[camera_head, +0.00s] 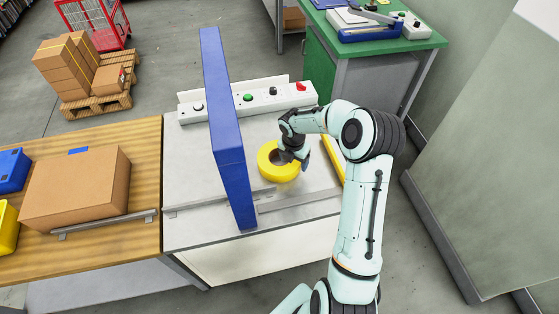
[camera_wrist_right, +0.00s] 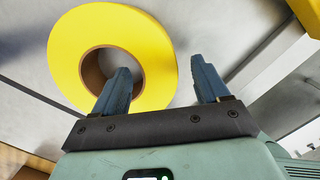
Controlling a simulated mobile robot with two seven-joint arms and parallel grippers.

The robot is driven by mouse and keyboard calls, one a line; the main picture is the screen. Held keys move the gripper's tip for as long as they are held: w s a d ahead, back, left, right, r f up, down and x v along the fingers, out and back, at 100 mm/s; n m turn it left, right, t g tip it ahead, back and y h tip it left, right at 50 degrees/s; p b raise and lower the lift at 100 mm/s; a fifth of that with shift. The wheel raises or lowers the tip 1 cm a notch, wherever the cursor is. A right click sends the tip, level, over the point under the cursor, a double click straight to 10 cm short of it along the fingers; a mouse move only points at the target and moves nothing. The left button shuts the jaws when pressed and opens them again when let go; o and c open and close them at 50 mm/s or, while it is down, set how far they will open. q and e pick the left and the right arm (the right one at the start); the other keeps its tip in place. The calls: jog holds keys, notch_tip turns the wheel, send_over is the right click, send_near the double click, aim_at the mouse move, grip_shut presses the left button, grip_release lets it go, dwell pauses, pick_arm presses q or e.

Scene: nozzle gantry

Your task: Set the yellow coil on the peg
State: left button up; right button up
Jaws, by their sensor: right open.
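The yellow coil (camera_head: 279,175) lies flat on the grey machine table, right of the blue gantry frame (camera_head: 224,130). In the right wrist view the coil (camera_wrist_right: 72,60) shows as a thick ring with a brown-lined hole. My right gripper (camera_head: 294,158) is over the coil's right part, open and empty. In the wrist view one finger of the gripper (camera_wrist_right: 160,82) overlaps the coil's hole and the other lies beyond its outer edge. I cannot tell the height of the fingers above the coil. I cannot make out a peg. My left gripper is not in view.
A control strip (camera_head: 263,96) with buttons runs along the table's back. A yellow bar (camera_head: 334,156) lies right of the coil, partly behind my arm. Metal rails (camera_head: 290,201) cross the front. A cardboard box (camera_head: 78,188) stands on the wooden table at left.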

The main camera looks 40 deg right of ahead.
notch_tip(320, 180, down, 3)
jog(key=shift+d+r, duration=0.1)
jog(key=shift+r, duration=0.05)
jog(key=shift+w+r, duration=0.1)
grip_shut()
jog(key=shift+r, duration=0.1)
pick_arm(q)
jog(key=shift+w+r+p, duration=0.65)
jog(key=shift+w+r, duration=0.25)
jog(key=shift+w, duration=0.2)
pick_arm(e)
notch_tip(320, 180, up, 20)
